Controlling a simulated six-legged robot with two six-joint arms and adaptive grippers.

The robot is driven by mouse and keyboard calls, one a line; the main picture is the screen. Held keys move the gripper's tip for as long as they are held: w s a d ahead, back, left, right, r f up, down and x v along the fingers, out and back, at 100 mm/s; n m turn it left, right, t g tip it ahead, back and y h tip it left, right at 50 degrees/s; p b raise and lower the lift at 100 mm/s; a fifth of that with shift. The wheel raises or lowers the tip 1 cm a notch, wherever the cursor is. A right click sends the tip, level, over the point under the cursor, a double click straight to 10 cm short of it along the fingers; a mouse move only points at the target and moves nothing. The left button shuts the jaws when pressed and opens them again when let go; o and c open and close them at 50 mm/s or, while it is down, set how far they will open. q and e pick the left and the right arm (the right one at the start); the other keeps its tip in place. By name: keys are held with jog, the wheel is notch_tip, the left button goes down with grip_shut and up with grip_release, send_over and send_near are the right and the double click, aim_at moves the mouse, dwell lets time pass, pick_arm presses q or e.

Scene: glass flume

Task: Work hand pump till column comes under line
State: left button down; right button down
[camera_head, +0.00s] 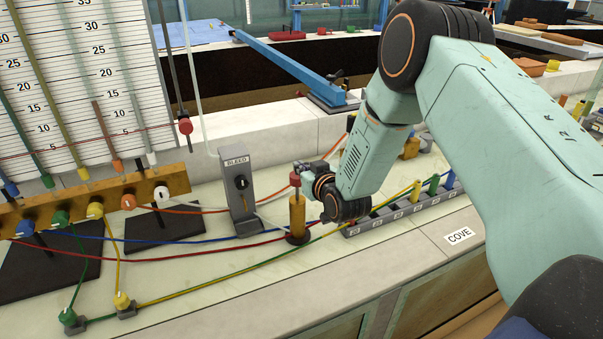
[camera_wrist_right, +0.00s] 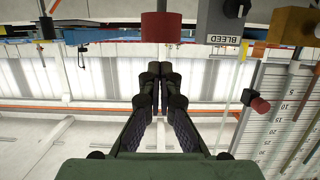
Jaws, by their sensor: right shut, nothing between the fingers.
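The hand pump (camera_head: 297,214) is a brass cylinder on a dark base with a red knob (camera_head: 295,179) on top; the red knob also shows in the right wrist view (camera_wrist_right: 160,27). My right gripper (camera_head: 304,168) is shut and empty beside the knob, apparently at its height; I cannot tell whether they touch. Its shut fingertips show in the right wrist view (camera_wrist_right: 156,72). The scale board (camera_head: 118,75) at the left carries several tubes with coloured columns. A thin red line (camera_head: 88,141) crosses it, and several columns appear to reach above the line. My left gripper is not in view.
A grey BLEED post (camera_head: 239,190) with a black knob stands left of the pump. Coloured hoses, including a red one (camera_head: 190,256), cross the bench. A grey rack (camera_head: 407,208) with labelled slots lies right of the pump, under my right arm.

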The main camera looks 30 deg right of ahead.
jog(key=shift+w+f, duration=0.15)
jog(key=shift+f, duration=0.75)
notch_tip(320, 180, down, 5)
jog(key=b, duration=0.4)
jog(key=shift+f, duration=0.15)
